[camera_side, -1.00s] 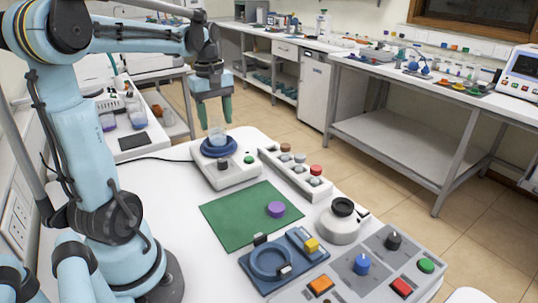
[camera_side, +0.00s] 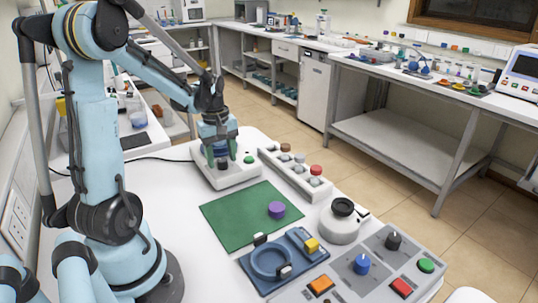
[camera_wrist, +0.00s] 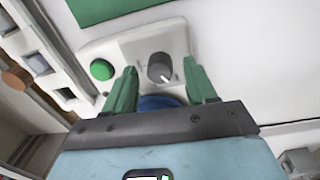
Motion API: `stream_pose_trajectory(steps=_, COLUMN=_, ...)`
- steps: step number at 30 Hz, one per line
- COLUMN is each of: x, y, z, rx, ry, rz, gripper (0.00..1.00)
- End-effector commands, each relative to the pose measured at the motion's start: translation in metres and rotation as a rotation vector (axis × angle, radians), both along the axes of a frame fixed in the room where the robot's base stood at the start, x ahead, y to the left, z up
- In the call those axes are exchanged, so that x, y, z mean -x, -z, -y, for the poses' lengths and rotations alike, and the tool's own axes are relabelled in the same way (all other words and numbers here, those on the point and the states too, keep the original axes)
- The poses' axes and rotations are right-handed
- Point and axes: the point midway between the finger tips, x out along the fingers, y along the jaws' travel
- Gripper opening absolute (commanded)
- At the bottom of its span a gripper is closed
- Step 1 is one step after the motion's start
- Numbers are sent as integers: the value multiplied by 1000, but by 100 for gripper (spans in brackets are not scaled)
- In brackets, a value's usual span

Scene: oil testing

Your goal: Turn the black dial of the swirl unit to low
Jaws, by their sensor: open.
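The white swirl unit (camera_side: 238,178) stands near the back of the white table. Its black dial (camera_wrist: 160,66) shows in the wrist view, with its white pointer mark toward the lower right. A green button (camera_wrist: 102,69) sits left of the dial there. My gripper (camera_side: 221,158) is low over the unit and open. In the wrist view its green fingers reach to either side of the dial, with a gap on each side; I cannot tell their height against it. A blue round plate (camera_wrist: 160,102) shows partly between the fingers. The beaker seen earlier on it is hidden.
A rack with several capped vials (camera_side: 300,173) stands close to the right of the unit. A green mat (camera_side: 240,221) with a purple disc (camera_side: 276,210) lies in front. A blue fixture (camera_side: 270,262) and a grey control panel (camera_side: 340,285) are nearer.

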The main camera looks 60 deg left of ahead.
Motion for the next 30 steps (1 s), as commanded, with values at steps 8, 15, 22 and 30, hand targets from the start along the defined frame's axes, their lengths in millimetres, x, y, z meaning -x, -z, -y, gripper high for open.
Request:
stream_pose_trajectory(steps=8, x=0, y=2, z=0, rx=0, ry=0, rz=0, gripper=56)
stream_pose_trajectory(steps=15, x=0, y=1, z=0, rx=0, ry=0, rz=0, gripper=24)
stream_pose_trajectory(steps=22, x=0, y=1, z=0, rx=0, ry=1, rz=0, gripper=0)
stream_pose_trajectory(steps=30, x=0, y=1, z=0, rx=0, ry=54, rz=0, gripper=0)
